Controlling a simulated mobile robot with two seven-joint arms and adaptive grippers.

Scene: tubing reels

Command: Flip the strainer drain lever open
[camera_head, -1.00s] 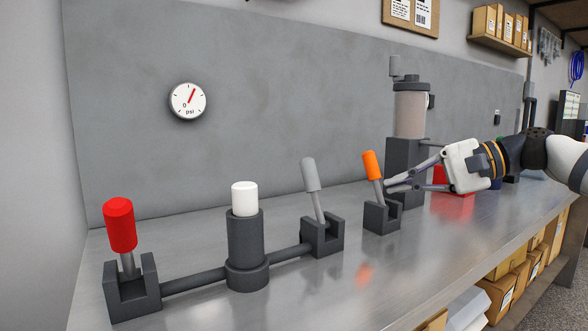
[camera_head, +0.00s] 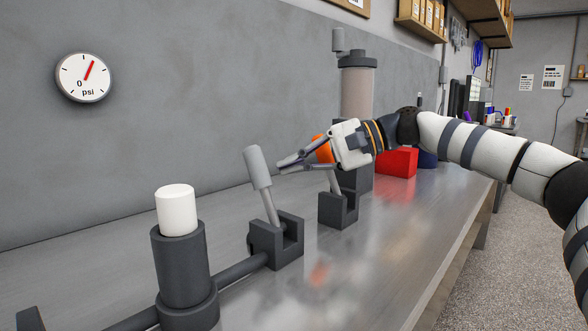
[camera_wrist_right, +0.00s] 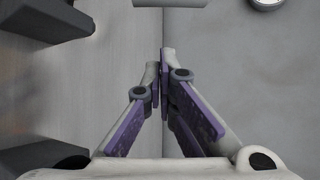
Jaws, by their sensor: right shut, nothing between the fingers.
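A grey-handled lever (camera_head: 258,168) leans a little left in its dark bracket (camera_head: 277,241). An orange-handled lever (camera_head: 321,151) stands in a separate dark bracket (camera_head: 339,210) to its right; my gripper partly covers its handle. I cannot tell from labels which is the drain lever. My right gripper (camera_head: 281,165) is shut and empty, its tips just right of the grey handle with a small apparent gap. In the right wrist view its fingertips (camera_wrist_right: 165,62) are together with nothing between them. A capped clear cylinder (camera_head: 357,90) stands behind the orange lever. My left gripper is not in view.
A white-topped dark post (camera_head: 180,265) joins the grey lever's bracket by a pipe. A psi gauge (camera_head: 83,77) hangs on the grey back panel. A red box (camera_head: 397,162) sits behind my arm. The steel bench top (camera_head: 370,270) is clear in front.

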